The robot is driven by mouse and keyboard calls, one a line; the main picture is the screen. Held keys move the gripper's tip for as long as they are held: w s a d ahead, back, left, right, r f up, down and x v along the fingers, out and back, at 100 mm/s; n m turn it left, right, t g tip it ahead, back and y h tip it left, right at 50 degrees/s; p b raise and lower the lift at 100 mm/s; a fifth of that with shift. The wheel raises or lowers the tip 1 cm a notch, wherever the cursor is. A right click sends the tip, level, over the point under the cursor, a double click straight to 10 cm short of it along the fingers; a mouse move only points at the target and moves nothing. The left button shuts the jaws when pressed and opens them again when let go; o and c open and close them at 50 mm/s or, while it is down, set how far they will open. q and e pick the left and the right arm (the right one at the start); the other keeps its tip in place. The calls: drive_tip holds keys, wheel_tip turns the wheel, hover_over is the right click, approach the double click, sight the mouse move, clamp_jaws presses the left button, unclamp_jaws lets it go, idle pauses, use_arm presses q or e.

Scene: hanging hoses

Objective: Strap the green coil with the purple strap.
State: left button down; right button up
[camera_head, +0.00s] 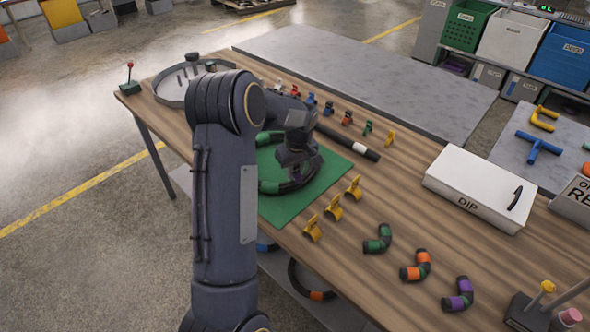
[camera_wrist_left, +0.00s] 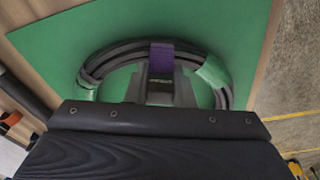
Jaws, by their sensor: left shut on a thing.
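The green coil (camera_head: 270,187) is a dark hose ring with green bands, lying on a green mat (camera_head: 288,213). It also shows in the left wrist view (camera_wrist_left: 214,72). The purple strap (camera_wrist_left: 162,55) lies across the far side of the coil in that view; whether it closes around underneath cannot be seen. My left gripper (camera_head: 296,172) is down over the coil and hides much of it in the head view. In the left wrist view its jaws (camera_wrist_left: 161,88) are shut on the purple strap at the coil. My right gripper is not in view.
Small coloured clips (camera_head: 347,117) stand in a row behind the mat, with yellow clips (camera_head: 333,208) at its right. A black rod (camera_head: 348,143) lies beyond the mat. Banded hose elbows (camera_head: 416,266) lie in front, and a white DIP box (camera_head: 480,188) stands at right.

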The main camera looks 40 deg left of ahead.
use_arm(q)
drive_tip(key=shift+f, duration=0.2)
idle(0.3)
drive_tip(key=shift+f+b, duration=0.65)
